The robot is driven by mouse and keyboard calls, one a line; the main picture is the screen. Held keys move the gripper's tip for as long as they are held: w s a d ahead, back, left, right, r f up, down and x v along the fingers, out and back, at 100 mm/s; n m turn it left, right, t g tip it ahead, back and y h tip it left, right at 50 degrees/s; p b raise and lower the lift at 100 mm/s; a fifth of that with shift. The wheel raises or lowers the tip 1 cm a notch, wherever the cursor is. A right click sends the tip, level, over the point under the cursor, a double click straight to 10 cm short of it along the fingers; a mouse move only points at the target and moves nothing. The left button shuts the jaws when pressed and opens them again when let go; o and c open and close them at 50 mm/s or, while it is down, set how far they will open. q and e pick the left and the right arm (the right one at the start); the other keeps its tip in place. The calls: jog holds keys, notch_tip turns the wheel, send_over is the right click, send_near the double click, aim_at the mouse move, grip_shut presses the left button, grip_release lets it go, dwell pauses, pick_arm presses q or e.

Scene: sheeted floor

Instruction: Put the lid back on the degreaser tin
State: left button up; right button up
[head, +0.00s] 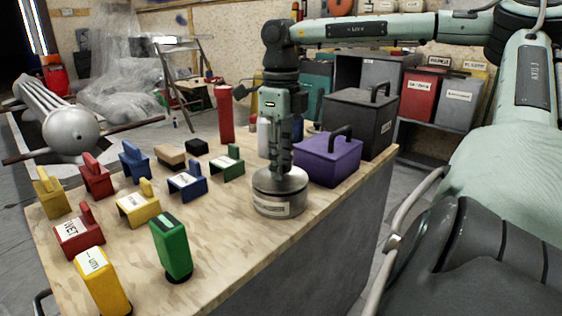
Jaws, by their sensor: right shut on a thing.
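The degreaser tin (278,207) is a short, round grey metal tin with a pale label on its front. It stands upright on the wooden bench top, near its right edge. A flat, round metal lid (262,182) is at the top of the tin. I see no clear gap between them, but I cannot tell whether the lid is fully seated. My right gripper (281,172) points straight down over the lid and is shut on it; its fingertips hide the grasped part. My left gripper is not in view.
A purple box (345,158) with a black handle stands close right of the tin, with a black box (352,112) behind. A red cylinder (224,114) stands behind left. Bare wood (225,235) lies left of the tin.

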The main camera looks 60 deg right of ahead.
dwell(0.3)
jog(key=o, duration=1.6)
jog(key=shift+c, duration=0.2)
jog(key=shift+r, duration=0.15)
jog(key=shift+r+p, duration=2.8)
jog(key=shift+r, duration=0.6)
grip_shut()
